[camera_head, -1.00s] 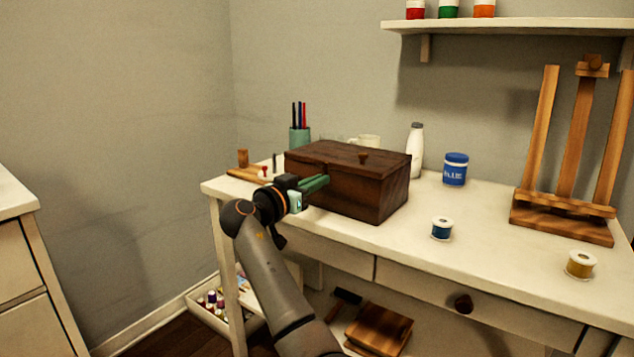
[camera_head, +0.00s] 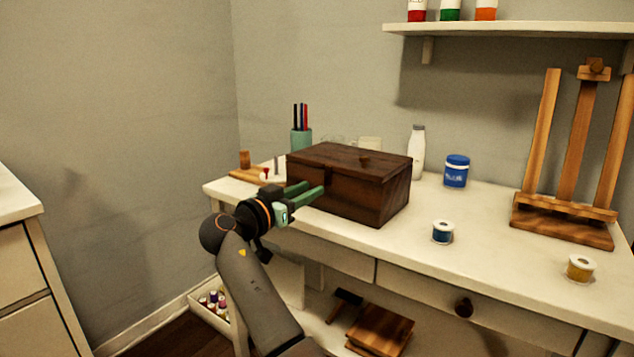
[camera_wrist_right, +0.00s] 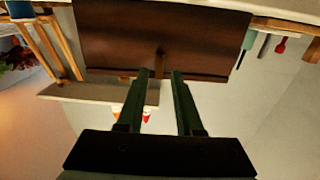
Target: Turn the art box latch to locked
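The art box (camera_head: 353,187), dark brown wood with its lid shut, stands on the white desk and also shows in the wrist view (camera_wrist_right: 205,45). A small brown piece that looks like the latch (camera_wrist_right: 159,54) is on the box in the wrist view, just beyond the fingertips. I cannot tell its setting. My right gripper (camera_head: 311,186) is at the left part of the box's front. Its two green fingers are apart and nothing shows between them in the wrist view (camera_wrist_right: 163,72). I cannot tell whether they touch the box. My left gripper is out of view.
A pen cup (camera_head: 301,139) and white bottle (camera_head: 416,153) stand behind the box. The desk front between box and spools is clear.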

